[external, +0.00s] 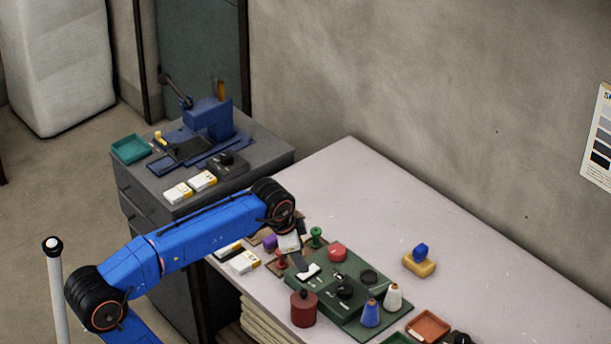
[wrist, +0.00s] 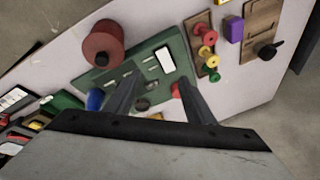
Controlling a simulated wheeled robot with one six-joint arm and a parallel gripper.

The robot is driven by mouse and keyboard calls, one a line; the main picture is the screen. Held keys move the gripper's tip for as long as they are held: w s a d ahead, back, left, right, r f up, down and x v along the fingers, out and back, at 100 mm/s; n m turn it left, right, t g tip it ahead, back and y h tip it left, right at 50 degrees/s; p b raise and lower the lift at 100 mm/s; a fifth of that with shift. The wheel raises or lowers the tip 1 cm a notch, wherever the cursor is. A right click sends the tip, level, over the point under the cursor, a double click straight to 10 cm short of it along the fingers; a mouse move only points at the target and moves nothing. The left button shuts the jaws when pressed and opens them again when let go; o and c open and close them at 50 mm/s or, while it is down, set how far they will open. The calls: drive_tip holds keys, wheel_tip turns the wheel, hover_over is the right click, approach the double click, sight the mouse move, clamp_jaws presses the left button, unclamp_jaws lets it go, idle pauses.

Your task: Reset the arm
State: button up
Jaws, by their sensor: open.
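My blue arm (external: 195,238) reaches from the lower left over the near left part of the pale table (external: 350,185). My gripper (external: 304,266) points down above the green mat (external: 335,303). In the wrist view my gripper (wrist: 158,80) shows two dark fingers spread apart, with nothing held between them. The green mat (wrist: 152,47) lies beyond the fingers, with a white block (wrist: 165,59) and small dark parts on it. I see no cloth on the table. The exact height of the fingertips above the mat is hard to tell.
A dark red spool (external: 303,308), a blue cone (external: 371,313) and a white cone (external: 393,297) stand near my gripper. The table's back is clear.

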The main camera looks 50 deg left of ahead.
drive_tip(key=s+f+n, duration=0.6)
drive_tip(key=s+f, duration=0.9)
drive_tip(key=f, duration=0.1)
drive_tip(key=shift+s+f+n, duration=0.4)
